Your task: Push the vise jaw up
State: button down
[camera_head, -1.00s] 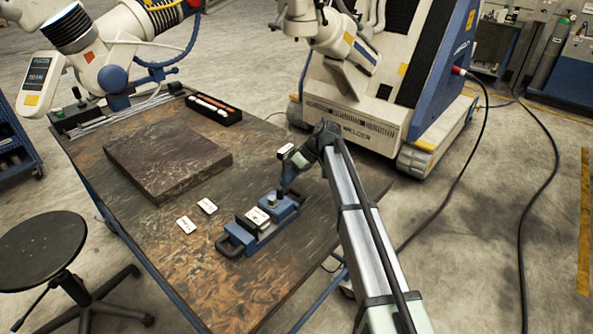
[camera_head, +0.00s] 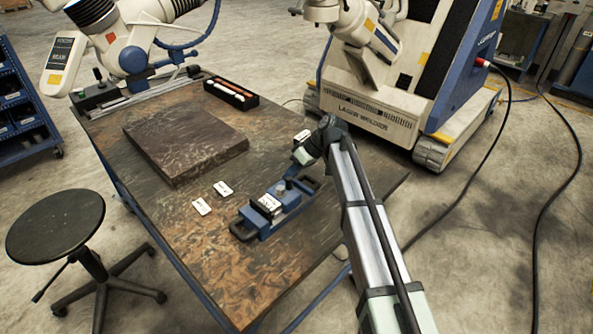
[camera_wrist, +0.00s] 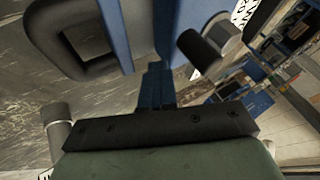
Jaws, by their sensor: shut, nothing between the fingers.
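The blue vise (camera_head: 258,222) lies on the table, with black loop handles at both ends. A block with a white label (camera_head: 268,203) sits at its middle, and a silver round part (camera_head: 280,188) stands behind it. My gripper (camera_head: 290,178) is shut and empty, over the far right end of the vise. In the wrist view my closed blue fingers (camera_wrist: 154,88) point at the blue vise body (camera_wrist: 188,16). A black handle loop (camera_wrist: 84,38) is on the left and a dark knob (camera_wrist: 200,50) on the right. I cannot tell whether the fingertips touch the vise.
Two white labelled tags (camera_head: 202,206) lie left of the vise. A dark stone slab (camera_head: 185,145) and a tray of pens (camera_head: 231,94) are farther back. The front of the table is clear. A stool (camera_head: 55,226) stands at the left.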

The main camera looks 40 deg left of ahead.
jog(key=shift+s, duration=0.25)
jog(key=w, duration=0.3)
jog(key=w+r, duration=0.1)
jog(key=shift+w+d, duration=0.15)
jog(key=shift+w, duration=0.25)
jog(key=v, duration=0.8)
jog(key=shift+d+r, duration=0.25)
jog(key=shift+r, duration=0.05)
